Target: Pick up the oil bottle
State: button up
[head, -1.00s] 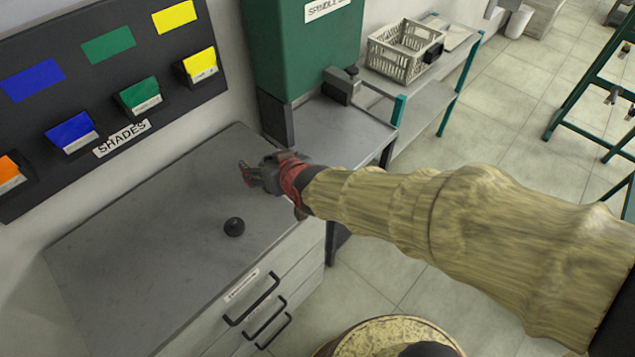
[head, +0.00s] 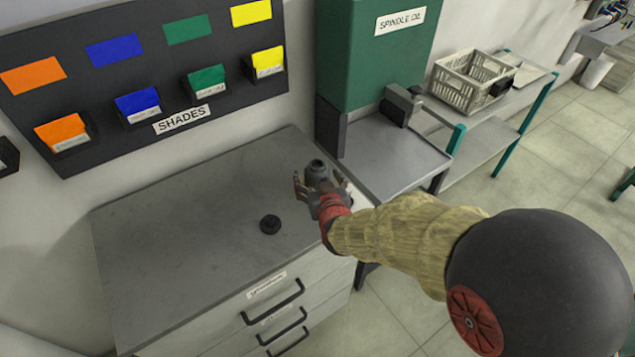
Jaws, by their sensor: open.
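A dark grey, bottle-like object (head: 317,171) with a round top stands near the right end of the grey cabinet top; I take it to be the oil bottle, though no label is readable. My gripper (head: 320,184) is open, with one finger on each side of it. I cannot tell whether the fingers touch it. Its lower part is hidden by my gripper.
A small round black object (head: 270,224) sits on the cabinet top (head: 180,240), left of and nearer than my gripper. The cabinet's left part is clear.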

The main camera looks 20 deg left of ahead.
jog(key=shift+w+a+f, duration=0.15)
jog(key=shift+w+a, duration=0.15)
jog(key=shift+w, duration=0.3)
jog(key=shift+c, duration=0.3)
jog(key=c, duration=1.4)
